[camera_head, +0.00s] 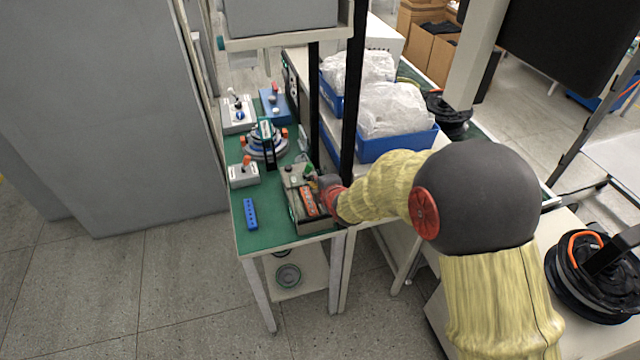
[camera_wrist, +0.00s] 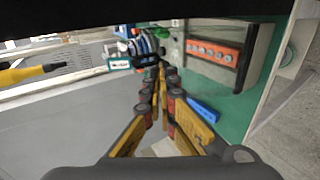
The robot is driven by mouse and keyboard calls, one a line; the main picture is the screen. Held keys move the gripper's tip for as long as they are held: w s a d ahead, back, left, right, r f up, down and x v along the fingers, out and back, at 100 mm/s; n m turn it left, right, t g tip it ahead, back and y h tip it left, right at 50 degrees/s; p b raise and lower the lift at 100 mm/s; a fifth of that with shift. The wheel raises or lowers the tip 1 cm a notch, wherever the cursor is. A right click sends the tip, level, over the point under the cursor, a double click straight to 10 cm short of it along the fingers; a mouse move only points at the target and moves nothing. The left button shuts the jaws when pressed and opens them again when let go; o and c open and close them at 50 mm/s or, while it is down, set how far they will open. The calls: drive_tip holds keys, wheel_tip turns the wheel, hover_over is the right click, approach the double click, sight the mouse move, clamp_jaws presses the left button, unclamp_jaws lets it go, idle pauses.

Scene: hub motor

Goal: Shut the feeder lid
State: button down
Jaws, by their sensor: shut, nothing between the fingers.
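The feeder appears to be the grey-beige box (camera_head: 297,216) at the front right of the green table. An orange strip with several round spots lies in its open top; the box also shows in the wrist view (camera_wrist: 254,62) at upper right. I cannot make out clearly which part is the lid. My gripper (camera_head: 322,186) is at the right side of the box in the head view, partly hidden by my wrist. In the wrist view my gripper (camera_wrist: 160,70) has its fingertips together and empty, left of the box. I cannot tell whether it touches the box.
A blue bar (camera_head: 250,213) lies on the green table (camera_head: 262,238) left of the box. A round motor fixture (camera_head: 264,143) and small switch boxes stand behind. A dark post (camera_head: 353,90) and blue bins (camera_head: 398,143) with clear bags are close to my arm.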

sight(310, 173)
drive_tip(key=w, duration=0.1)
drive_tip(key=w+g, duration=0.1)
drive_tip(key=shift+w+a+f+g+h, duration=0.3)
drive_tip(key=shift+w+a+f, duration=0.1)
drive_tip(key=shift+w+a+f+b, duration=0.2)
drive_tip(key=shift+w+f+b, duration=0.1)
drive_tip(key=shift+w, duration=0.45)
drive_tip(key=shift+w+a+f+b, duration=0.2)
drive_tip(key=shift+w+f+b, duration=0.1)
drive_tip(key=shift+w, duration=0.4)
drive_tip(key=shift+r, duration=0.2)
